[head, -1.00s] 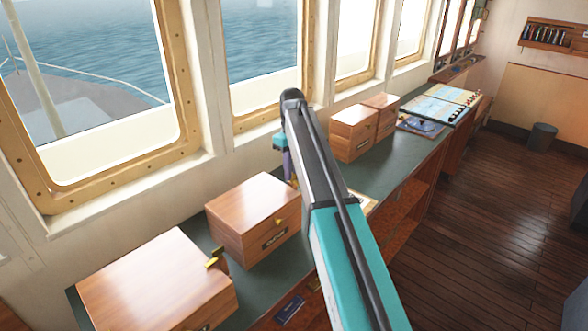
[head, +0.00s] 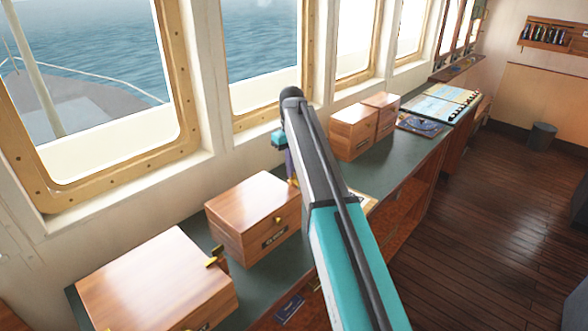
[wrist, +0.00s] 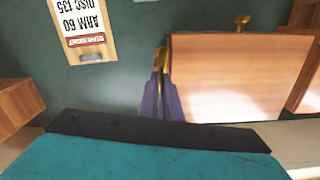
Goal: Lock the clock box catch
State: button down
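A wooden box (head: 255,205) with a front knob (head: 279,220) and a dark label stands on the green counter; the label is too small to read, so I cannot confirm it is the clock box. It also shows in the wrist view (wrist: 240,75). My gripper (wrist: 160,75) is down beside this box's side, its two purple fingers close together. Brass metal, apparently the catch (wrist: 177,100), shows at the fingers. The fingers hide much of it, so its position and whether they grip it are unclear. In the head view, my arm hides part of this area.
A larger wooden box (head: 155,285) with a brass catch (head: 215,257) stands nearer. Two smaller boxes (head: 352,130) stand farther along the counter (head: 330,180). A card on a wooden plate (wrist: 85,30) lies near my gripper. Windows line the left; the right floor is open.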

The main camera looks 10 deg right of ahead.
jog(key=m, duration=0.4)
jog(key=shift+w+b, duration=0.1)
jog(key=shift+b, duration=0.25)
jog(key=m, duration=0.4)
jog(key=m+b, duration=0.1)
jog(key=m, duration=0.3)
jog(key=shift+r+m, duration=0.1)
jog(key=shift+m, duration=1.9)
jog(key=c, duration=2)
grip_release()
